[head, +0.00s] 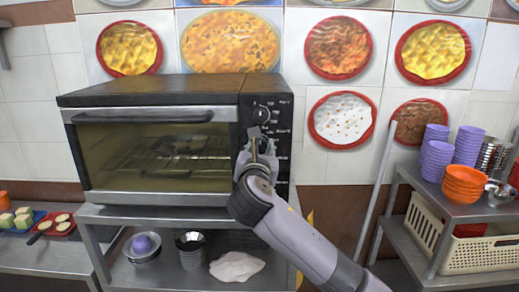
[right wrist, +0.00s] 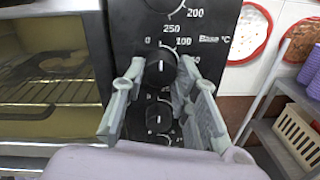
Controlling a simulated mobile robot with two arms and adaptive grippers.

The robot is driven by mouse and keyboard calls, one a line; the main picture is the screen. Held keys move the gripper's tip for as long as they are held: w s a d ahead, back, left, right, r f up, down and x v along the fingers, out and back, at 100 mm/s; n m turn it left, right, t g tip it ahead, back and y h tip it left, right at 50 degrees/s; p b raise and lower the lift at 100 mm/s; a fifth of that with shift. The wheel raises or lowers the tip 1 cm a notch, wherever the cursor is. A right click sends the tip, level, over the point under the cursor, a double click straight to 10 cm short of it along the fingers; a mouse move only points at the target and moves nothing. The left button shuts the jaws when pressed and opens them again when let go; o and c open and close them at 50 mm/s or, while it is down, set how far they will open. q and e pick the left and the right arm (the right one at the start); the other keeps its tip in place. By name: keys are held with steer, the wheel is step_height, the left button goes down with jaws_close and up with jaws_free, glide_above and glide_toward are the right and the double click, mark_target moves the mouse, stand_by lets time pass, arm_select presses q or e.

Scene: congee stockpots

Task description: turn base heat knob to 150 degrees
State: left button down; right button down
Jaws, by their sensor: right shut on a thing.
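The black toaster oven (head: 160,86) stands on a metal shelf, with its dark control panel (head: 284,128) on the right side. The base heat knob (right wrist: 160,72) is black and round with a white pointer mark, next to a printed "Base °C" label. My right gripper (right wrist: 162,76) is shut on this knob, one finger on each side. In the head view my right gripper (head: 258,143) covers the knob. An upper knob (head: 262,114) is visible above it. Another knob (right wrist: 158,118) sits below, between the fingers. The exact pointer reading is unclear. My left gripper is out of view.
The oven's glass door (head: 160,158) is closed, with its handle (head: 155,116) jutting out. A rack at right holds purple cups (head: 437,152), orange bowls (head: 463,183) and a cream basket (head: 478,252).

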steer(key=shift+m, duration=0.3)
steer(key=m, duration=0.3)
steer(key=shift+m, duration=0.4)
steer(key=m, duration=0.7)
steer(key=shift+g+b, duration=0.3)
steer(key=shift+b, duration=0.1)
steer(key=shift+d+m+y, duration=0.1)
steer(key=shift+m+y, duration=0.2)
steer(key=shift+m, duration=1.5)
steer(key=shift+b, duration=0.3)
steer(key=c, duration=1.2)
jaws_free()
steer(key=shift+c, duration=0.2)
